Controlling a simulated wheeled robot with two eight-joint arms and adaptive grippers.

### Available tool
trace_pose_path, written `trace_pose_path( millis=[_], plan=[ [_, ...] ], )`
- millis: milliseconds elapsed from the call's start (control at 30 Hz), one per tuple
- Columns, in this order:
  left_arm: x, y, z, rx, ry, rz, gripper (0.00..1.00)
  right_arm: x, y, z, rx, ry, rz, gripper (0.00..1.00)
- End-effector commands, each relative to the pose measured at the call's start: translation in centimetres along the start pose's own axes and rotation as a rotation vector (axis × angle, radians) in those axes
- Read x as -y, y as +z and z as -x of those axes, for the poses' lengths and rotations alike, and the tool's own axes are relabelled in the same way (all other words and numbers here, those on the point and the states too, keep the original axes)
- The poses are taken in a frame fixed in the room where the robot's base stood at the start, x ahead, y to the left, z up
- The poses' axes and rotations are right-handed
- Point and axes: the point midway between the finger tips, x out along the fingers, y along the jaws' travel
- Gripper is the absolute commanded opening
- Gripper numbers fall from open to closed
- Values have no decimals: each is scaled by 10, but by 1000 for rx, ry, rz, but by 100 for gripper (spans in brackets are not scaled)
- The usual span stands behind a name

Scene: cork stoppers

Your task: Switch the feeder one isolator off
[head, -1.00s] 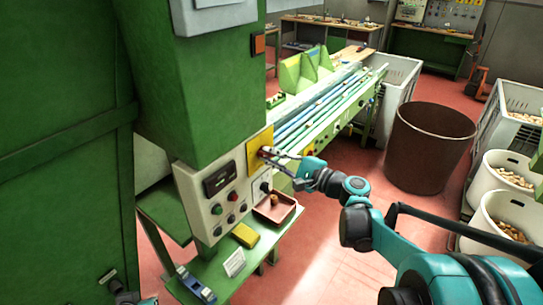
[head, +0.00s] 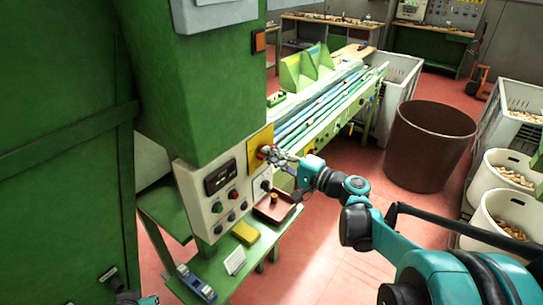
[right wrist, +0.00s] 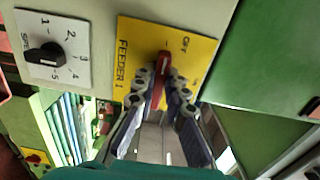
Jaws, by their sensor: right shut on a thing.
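The feeder one isolator is a red handle (right wrist: 162,66) on a yellow plate (right wrist: 128,42) marked "FEEDER 1" and "OFF" in the right wrist view. My right gripper (right wrist: 160,88) is shut on the handle, one finger on each side. The handle's upper end lies left of the "OFF" mark; its exact setting is hard to tell. In the head view the yellow plate (head: 254,152) is on the machine's panel, with my right gripper (head: 272,155) in front, hiding most of the handle. My left gripper (head: 114,284) shows partly at the lower left; its jaws are unclear.
A numbered black selector knob (right wrist: 45,54) is beside the yellow plate. The grey control panel (head: 190,195) carries several buttons. A reddish tray (head: 285,212) sits below my right gripper. A brown bin (head: 430,145) and white tubs of corks (head: 500,180) stand at the right.

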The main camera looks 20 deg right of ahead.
Motion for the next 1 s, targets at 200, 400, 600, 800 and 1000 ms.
trace_pose_path(
  millis=[200,400,600,800,1000],
  plan=[
    [0,0,0,0,0,0,0,-1,1,0,2,3,5,0],
    [0,0,0,0,0,0,0,-1,1,0,2,3,5,28],
    [0,0,0,0,0,0,0,-1,0,0,1,2,3,33],
    [0,0,0,0,0,0,0,0,0,5,0,1,3,33],
    [0,0,0,0,0,0,0,-1,-1,38,-5,2,3,33]
  ],
)
